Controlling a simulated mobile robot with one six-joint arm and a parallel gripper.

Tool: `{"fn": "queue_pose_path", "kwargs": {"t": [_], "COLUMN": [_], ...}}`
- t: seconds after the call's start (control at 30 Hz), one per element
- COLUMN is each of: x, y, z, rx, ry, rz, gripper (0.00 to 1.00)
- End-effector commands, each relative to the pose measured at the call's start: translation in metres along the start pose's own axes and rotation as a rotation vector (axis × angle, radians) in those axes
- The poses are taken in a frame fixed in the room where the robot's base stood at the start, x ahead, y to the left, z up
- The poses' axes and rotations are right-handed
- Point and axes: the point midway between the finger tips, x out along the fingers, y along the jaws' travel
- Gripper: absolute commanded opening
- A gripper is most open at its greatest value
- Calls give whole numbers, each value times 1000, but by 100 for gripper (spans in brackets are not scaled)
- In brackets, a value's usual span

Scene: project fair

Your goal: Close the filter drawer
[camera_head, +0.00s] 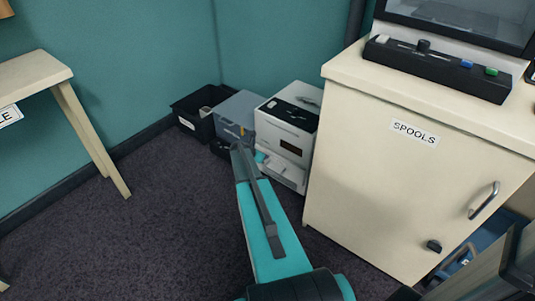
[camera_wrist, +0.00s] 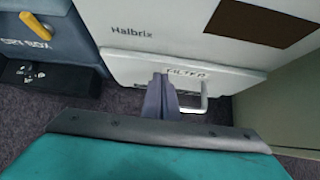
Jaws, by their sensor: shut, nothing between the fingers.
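The filter drawer (camera_head: 287,178) is the pale lower part of a white machine (camera_head: 286,130) on the floor by the back wall. It juts forward from under the machine's body, so it stands open. In the wrist view the drawer (camera_wrist: 128,68) carries a handwritten "FILTER" label and a light loop handle (camera_wrist: 200,103). My gripper (camera_wrist: 160,80) is shut and empty. Its fingertips are at the drawer's front, just left of the handle and below the label; I cannot tell if they touch.
A blue-grey dry box (camera_head: 238,112) and a black bin (camera_head: 196,105) stand left of the machine. A cream cabinet labelled "SPOOLS" (camera_head: 400,180) stands close on the right. A table (camera_head: 35,72) is at left. Dark carpet (camera_head: 160,220) is clear between table and arm.

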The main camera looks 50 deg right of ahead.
Motion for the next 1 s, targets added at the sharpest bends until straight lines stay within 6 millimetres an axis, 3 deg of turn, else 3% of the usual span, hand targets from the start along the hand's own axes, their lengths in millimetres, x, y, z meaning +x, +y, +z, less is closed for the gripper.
{"fn": "queue_pose_path", "kwargs": {"t": [0.1, 0.6, 0.8, 1.0], "x": [-19, -95, -109, -111], "y": [-2, -2, -2, -2], "z": [-11, -10, -10, -11], "rx": [-1, 1, 2, 2], "ry": [2, 4, 4, 4], "rz": [-1, -2, -3, -4], "gripper": [0, 0, 0, 0]}}
